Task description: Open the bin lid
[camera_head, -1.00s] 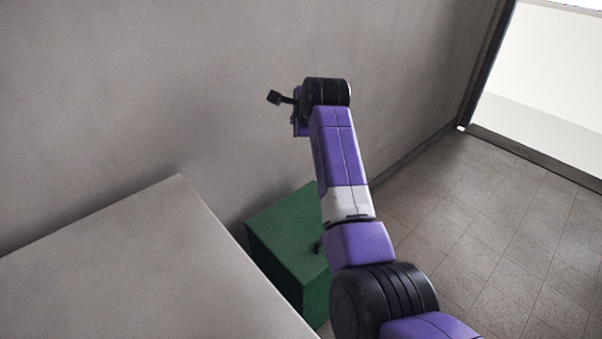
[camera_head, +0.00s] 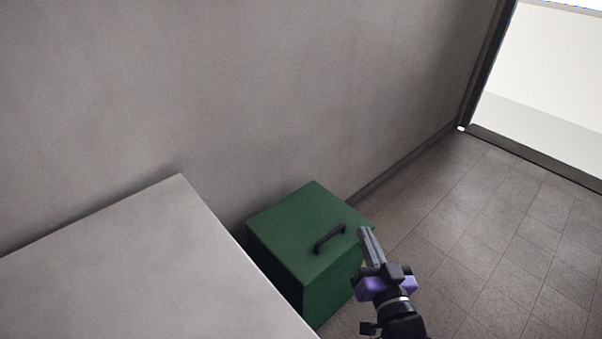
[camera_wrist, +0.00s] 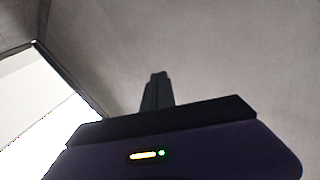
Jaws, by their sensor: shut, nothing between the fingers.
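A green bin (camera_head: 281,263) stands on the floor against the wall, between the grey counter and the open floor. Its flat green lid (camera_head: 300,215) is closed and has a dark bar handle (camera_head: 330,239) near its right side. My gripper (camera_head: 364,231) is at the right edge of the lid in the head view, to the right of the handle and apart from it in the picture. Its fingers are together and empty. In the wrist view the shut fingers (camera_wrist: 159,76) point toward bare wall; bin and handle are not seen there.
A grey counter (camera_head: 140,270) fills the lower left, its edge close to the bin's left side. The grey wall (camera_head: 250,90) runs behind the bin. Tiled floor (camera_head: 480,230) lies clear to the right, up to a bright opening (camera_head: 550,80).

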